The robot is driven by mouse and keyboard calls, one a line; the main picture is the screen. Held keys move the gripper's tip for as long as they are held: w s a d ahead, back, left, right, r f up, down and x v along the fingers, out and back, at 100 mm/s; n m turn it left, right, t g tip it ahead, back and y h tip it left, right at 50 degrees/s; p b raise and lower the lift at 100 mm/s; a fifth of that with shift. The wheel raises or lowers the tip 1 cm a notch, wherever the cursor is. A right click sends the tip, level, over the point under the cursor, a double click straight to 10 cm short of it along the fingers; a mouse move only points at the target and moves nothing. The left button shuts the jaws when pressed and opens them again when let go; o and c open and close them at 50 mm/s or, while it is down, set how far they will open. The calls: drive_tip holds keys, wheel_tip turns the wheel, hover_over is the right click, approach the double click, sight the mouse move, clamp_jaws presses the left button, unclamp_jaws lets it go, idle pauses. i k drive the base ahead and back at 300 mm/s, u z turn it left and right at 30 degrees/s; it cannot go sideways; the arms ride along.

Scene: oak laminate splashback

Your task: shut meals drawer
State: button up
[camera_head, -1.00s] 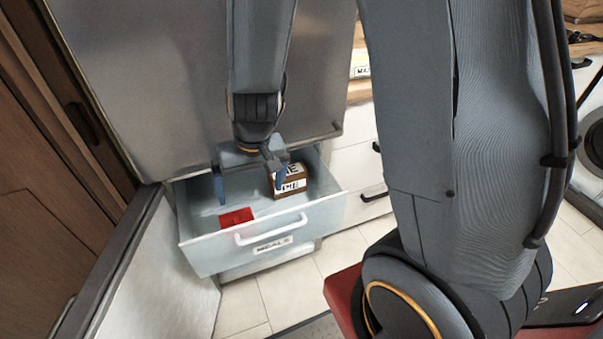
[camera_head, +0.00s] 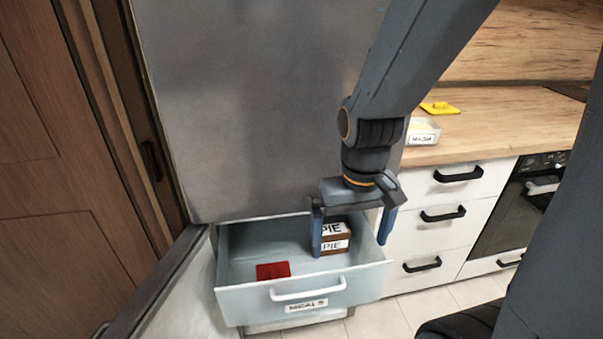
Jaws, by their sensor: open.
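The meals drawer (camera_head: 236,303) is pulled out at the bottom of the tall steel-fronted unit. Its pale front has a white bar handle (camera_head: 308,290) and a "MEALS" label. Inside lie a flat red item (camera_head: 272,270) at the left and a brown and white box marked "PIE" (camera_head: 336,238) at the back right. My gripper (camera_head: 350,238) is open and empty, fingers pointing down over the right part of the drawer. One blue finger shows in front of the box's left side, the other near the drawer's right wall. I cannot tell if they touch anything.
An open door (camera_head: 165,290) stands at the left of the drawer. White drawers with black handles (camera_head: 443,216) and an oven (camera_head: 520,215) are at the right. A wooden counter (camera_head: 490,125) holds a labelled tub (camera_head: 422,132) and a yellow lid (camera_head: 439,108). Tiled floor shows below.

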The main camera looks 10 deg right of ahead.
sight(338, 288)
drive_tip(key=u, duration=2.2)
drive_tip(key=k, duration=1.1)
drive_tip(key=z, duration=1.55)
drive_tip(key=i, duration=0.5)
drive_tip(key=z, duration=0.05)
